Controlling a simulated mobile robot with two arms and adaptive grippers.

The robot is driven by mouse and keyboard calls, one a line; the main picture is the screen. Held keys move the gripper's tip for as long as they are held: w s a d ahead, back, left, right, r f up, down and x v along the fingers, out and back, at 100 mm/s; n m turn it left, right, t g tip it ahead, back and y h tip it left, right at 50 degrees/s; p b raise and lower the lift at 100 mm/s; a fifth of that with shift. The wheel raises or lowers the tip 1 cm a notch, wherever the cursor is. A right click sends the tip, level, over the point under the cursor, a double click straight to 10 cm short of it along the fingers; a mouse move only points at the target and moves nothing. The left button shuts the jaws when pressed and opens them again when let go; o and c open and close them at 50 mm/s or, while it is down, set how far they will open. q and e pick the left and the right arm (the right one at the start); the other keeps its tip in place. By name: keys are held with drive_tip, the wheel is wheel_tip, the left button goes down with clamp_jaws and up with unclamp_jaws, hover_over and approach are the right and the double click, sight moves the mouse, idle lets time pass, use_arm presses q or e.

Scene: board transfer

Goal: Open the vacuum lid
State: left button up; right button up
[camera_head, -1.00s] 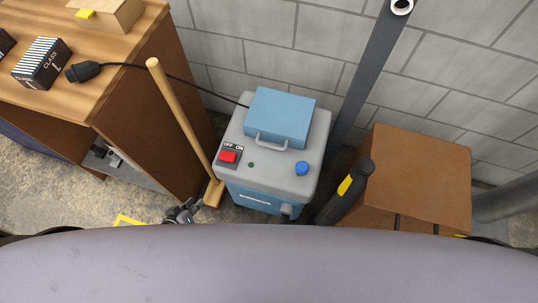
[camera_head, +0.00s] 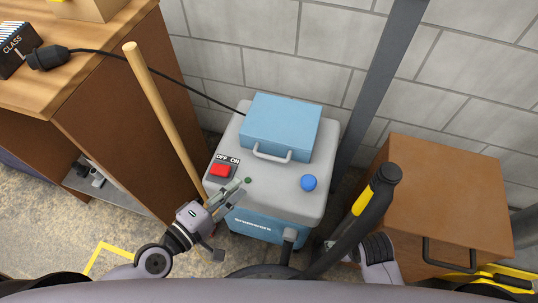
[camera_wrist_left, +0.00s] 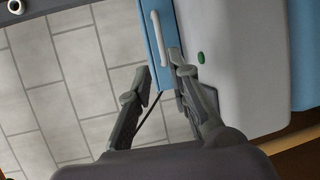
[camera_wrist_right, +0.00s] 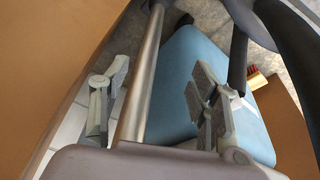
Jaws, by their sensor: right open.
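The grey and blue vacuum (camera_head: 262,185) stands on the floor against the wall. Its flat blue lid (camera_head: 282,125) lies shut on top, with a grey bar handle (camera_head: 272,156) on the front edge. The lid handle also shows in the left wrist view (camera_wrist_left: 158,38). My left gripper (camera_head: 240,188) is open and empty over the vacuum's front left corner, near the red switch, short of the handle. My right gripper (camera_wrist_right: 155,85) is open low by the vacuum's front right, with a metal tube (camera_wrist_right: 142,75) showing between its fingers; contact is unclear.
A red switch (camera_head: 220,170) and a blue knob (camera_head: 308,183) sit on the vacuum's top. A broom (camera_head: 165,115) leans at left beside the wooden desk (camera_head: 90,80). A black hose handle (camera_head: 372,195) rises in front of the brown cabinet (camera_head: 445,195) at right.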

use_arm(q)
drive_tip(key=p, duration=0.1)
approach(269, 156)
drive_tip(key=shift+x, duration=1.05)
drive_tip(key=x, duration=0.4)
drive_tip(key=p+x, duration=0.1)
drive_tip(key=x, duration=0.2)
drive_tip(key=shift+f, duration=0.3)
drive_tip(key=shift+w+d+f, duration=0.1)
drive_tip(key=shift+w+d, duration=0.2)
drive_tip(key=shift+w, duration=0.05)
use_arm(e)
wheel_tip(269, 156, down, 8)
drive_tip(key=s, duration=0.2)
drive_tip(key=shift+r, duration=0.2)
use_arm(q)
drive_tip(key=shift+c, duration=0.5)
use_arm(e)
drive_tip(key=shift+s+d, duration=0.1)
use_arm(q)
clamp_jaws()
